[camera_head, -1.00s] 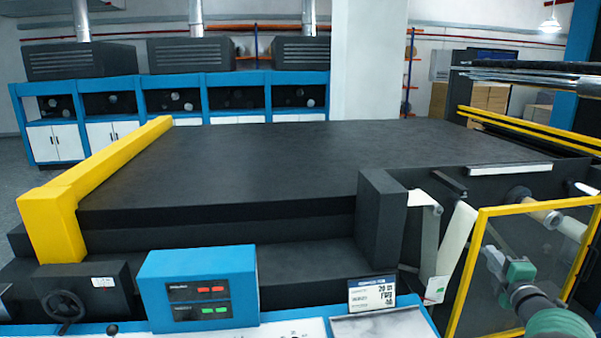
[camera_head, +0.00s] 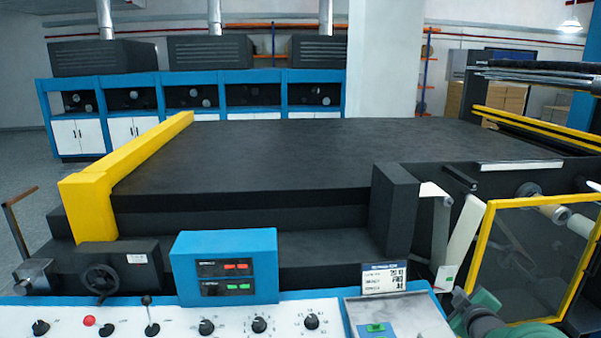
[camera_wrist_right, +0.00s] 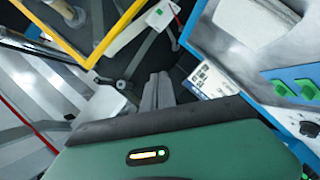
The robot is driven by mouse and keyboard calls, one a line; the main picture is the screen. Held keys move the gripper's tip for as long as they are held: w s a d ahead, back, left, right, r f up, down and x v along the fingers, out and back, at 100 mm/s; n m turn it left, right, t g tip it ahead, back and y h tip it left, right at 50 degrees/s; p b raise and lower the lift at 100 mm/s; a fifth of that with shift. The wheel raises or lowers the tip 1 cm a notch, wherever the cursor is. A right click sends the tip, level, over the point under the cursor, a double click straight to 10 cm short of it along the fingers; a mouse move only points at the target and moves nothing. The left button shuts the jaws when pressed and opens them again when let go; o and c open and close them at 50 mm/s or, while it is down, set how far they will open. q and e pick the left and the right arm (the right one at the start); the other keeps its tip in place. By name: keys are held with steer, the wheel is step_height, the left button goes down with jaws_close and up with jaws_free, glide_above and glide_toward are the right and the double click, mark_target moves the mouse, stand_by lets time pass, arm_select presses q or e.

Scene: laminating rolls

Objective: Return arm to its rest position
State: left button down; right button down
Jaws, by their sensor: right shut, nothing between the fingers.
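My right arm enters the head view at the lower right, green and grey, low in front of the yellow-framed clear guard (camera_head: 486,250). Its gripper (camera_head: 457,299) is near the right end of the blue-edged control panel (camera_head: 432,297), beside the metal tray (camera_head: 405,318). In the right wrist view the two grey fingers (camera_wrist_right: 158,90) are together with nothing between them. Part of the arm is cut off by the bottom edge of the head view. My left gripper is not in view.
A white label card (camera_head: 384,278) stands behind the tray. A blue display box (camera_head: 226,266) and several black knobs are on the panel. The wide dark machine bed (camera_head: 290,160) is bare. A hanging white tag (camera_head: 445,278) is close to the gripper.

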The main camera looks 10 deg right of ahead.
steer(key=s+a+f+m+g+y, duration=0.25)
steer(key=s+a+f, duration=0.2)
steer(key=a, duration=0.55)
steer(key=s+a+f+m+g+y, duration=0.1)
steer(key=s+a+f+m+g, duration=0.2)
steer(key=a+f, duration=0.45)
steer(key=s+a+f+g+y+b, duration=0.1)
steer(key=s+a+f+g+b, duration=0.1)
steer(key=s+a+f, duration=0.2)
steer(key=s+a+f+g+y+b, duration=0.1)
steer(key=s+a+f, duration=0.3)
steer(key=s+a, duration=0.6)
steer(key=shift+s+a+m+g+b, duration=0.2)
steer(key=shift+s+m+g+b, duration=0.15)
steer(key=shift+s+g+b, duration=0.25)
steer(key=shift+s+y, duration=0.2)
steer(key=shift+y, duration=0.05)
steer(key=shift+a, duration=0.15)
